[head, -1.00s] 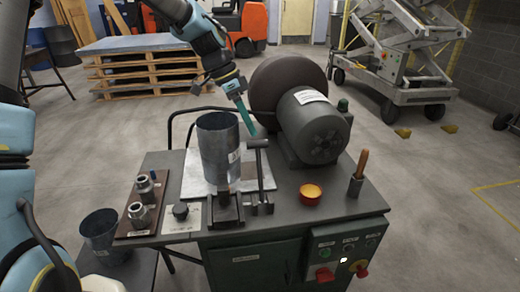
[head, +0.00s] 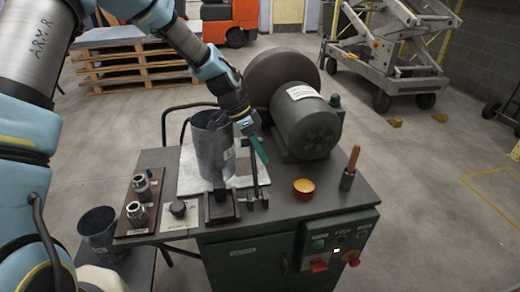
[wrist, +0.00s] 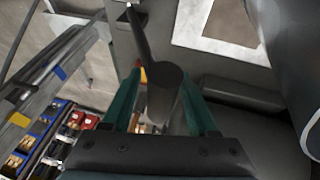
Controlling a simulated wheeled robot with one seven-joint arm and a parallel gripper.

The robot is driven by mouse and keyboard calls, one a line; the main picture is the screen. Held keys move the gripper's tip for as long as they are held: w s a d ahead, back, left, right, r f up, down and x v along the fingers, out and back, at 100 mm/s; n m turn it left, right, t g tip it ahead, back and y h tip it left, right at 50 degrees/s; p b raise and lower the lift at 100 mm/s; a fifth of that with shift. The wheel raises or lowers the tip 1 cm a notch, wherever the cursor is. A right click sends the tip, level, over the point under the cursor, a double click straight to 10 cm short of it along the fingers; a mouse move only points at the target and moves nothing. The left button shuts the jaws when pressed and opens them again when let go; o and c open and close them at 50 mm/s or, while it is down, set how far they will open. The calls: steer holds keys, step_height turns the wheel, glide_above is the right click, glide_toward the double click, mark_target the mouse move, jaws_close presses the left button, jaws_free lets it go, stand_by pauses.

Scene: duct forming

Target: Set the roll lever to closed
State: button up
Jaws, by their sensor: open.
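A dark upright lever (head: 252,178), which looks like the roll lever, stands on the bench machine just right of a grey sheet-metal cylinder (head: 214,150). My gripper (head: 259,151), with teal fingers, is at the lever's top and partly covers it in the head view. In the wrist view the lever's dark round-ended handle (wrist: 164,82) lies between the two open teal fingers (wrist: 160,100). I cannot tell whether either finger touches it.
A grey motor housing (head: 306,128) stands close behind and right of my gripper. An orange-red bowl (head: 303,189) and a wooden-handled tool in a holder (head: 349,168) are on the right. Metal fittings (head: 138,213) sit on a board at left.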

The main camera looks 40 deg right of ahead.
jaws_close()
stand_by(0.4)
stand_by(1.0)
